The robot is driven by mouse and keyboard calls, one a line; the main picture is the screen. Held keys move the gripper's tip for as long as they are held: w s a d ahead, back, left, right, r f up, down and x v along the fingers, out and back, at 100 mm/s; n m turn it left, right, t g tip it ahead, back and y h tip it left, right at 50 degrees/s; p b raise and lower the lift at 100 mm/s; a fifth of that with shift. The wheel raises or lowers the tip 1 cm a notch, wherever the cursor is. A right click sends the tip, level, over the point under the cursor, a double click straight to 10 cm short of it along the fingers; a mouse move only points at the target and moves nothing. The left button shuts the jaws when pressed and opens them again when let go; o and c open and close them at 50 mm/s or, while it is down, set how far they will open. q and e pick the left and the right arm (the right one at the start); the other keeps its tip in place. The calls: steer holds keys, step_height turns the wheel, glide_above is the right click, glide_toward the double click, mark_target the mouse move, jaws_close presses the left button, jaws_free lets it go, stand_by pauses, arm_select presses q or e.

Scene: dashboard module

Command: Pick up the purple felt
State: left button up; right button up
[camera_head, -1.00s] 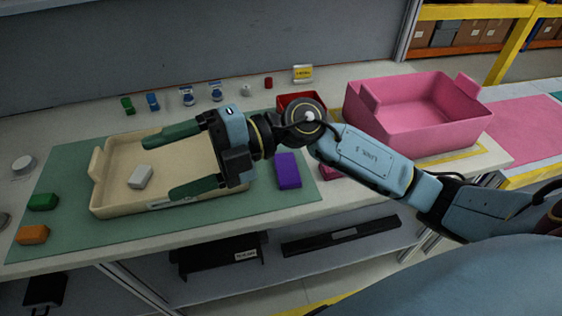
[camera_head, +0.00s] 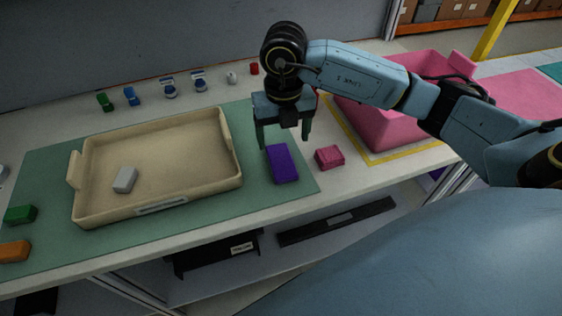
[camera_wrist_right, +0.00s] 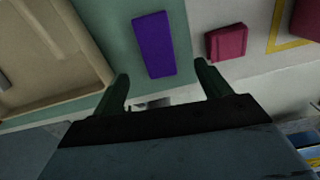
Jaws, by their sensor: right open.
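The purple felt (camera_head: 282,163) is a flat-topped purple block lying on the right end of the green mat (camera_head: 258,198), just right of the beige tray. It also shows in the right wrist view (camera_wrist_right: 154,45), beyond the fingertips and between their lines, nearer the left finger. My right gripper (camera_head: 284,143) points down, open and empty, just behind and above the purple felt. Its two dark green fingers (camera_wrist_right: 163,82) stand apart in the wrist view and do not appear to touch it. My left gripper is not in view.
A beige tray (camera_head: 78,205) with a grey block (camera_head: 125,180) is to the left. A pink block (camera_head: 329,157) lies close to the right of the felt. A pink bin (camera_head: 378,128) stands further right. Green (camera_head: 21,214) and orange (camera_head: 14,251) blocks lie far left.

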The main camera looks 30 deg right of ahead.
mark_target(281, 160)
steer(key=shift+a+f, duration=0.1)
steer(key=shift+f, duration=1.4)
steer(key=f, duration=0.4)
steer(key=shift+w+f+b, duration=0.2)
steer(key=shift+w+b, duration=0.05)
steer(key=shift+b, duration=0.15)
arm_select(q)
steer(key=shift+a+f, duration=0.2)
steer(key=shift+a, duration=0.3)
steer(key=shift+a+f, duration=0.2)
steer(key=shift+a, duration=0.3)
arm_select(e)
steer(key=shift+f, duration=0.1)
steer(key=shift+c, duration=0.2)
